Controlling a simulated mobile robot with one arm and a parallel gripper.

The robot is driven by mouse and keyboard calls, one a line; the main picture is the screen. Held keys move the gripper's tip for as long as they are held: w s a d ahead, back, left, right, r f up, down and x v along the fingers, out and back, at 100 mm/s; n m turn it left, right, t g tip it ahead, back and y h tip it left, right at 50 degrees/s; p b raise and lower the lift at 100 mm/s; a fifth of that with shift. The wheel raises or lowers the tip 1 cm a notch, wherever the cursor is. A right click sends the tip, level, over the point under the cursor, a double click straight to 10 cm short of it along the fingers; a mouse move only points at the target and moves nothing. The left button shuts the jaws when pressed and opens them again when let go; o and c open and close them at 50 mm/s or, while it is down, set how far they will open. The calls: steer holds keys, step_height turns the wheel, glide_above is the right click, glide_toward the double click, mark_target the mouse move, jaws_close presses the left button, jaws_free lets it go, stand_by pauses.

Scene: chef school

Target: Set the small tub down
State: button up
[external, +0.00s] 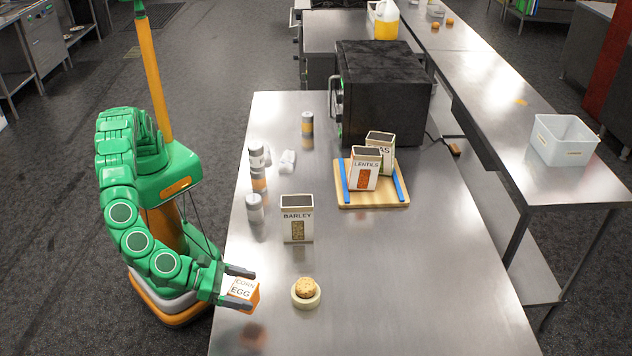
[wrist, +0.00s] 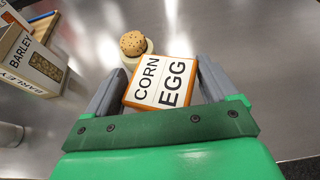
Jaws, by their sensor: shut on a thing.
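The small tub (external: 241,288) is an orange box with a white lid lettered CORN and EGG. It also shows in the wrist view (wrist: 161,82), lid toward the camera. My gripper (external: 251,290) is shut on it, one finger on each side. The tub is over the near left part of the steel table (external: 400,290), close to its left edge.
A small pale dish with a round brown bun (external: 306,287) stands just right of the tub. A BARLEY box (external: 297,226) stands behind. Shakers (external: 255,208) line the left edge. A wooden board (external: 373,199) carries two boxes. The near right tabletop is clear.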

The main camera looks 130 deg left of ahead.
mark_target(254, 311)
steer(key=shift+w+d+f, duration=0.15)
steer(key=shift+w+f, duration=0.4)
steer(key=shift+f, duration=0.15)
steer(key=shift+w+d+f, duration=0.1)
steer(key=shift+w+f, duration=0.45)
steer(key=shift+f, duration=0.1)
steer(key=shift+w+f, duration=0.1)
steer(key=shift+f, duration=1.45)
steer(key=shift+f, duration=0.15)
steer(key=o, duration=1)
steer(key=shift+c, duration=0.2)
steer(key=v, duration=1.2)
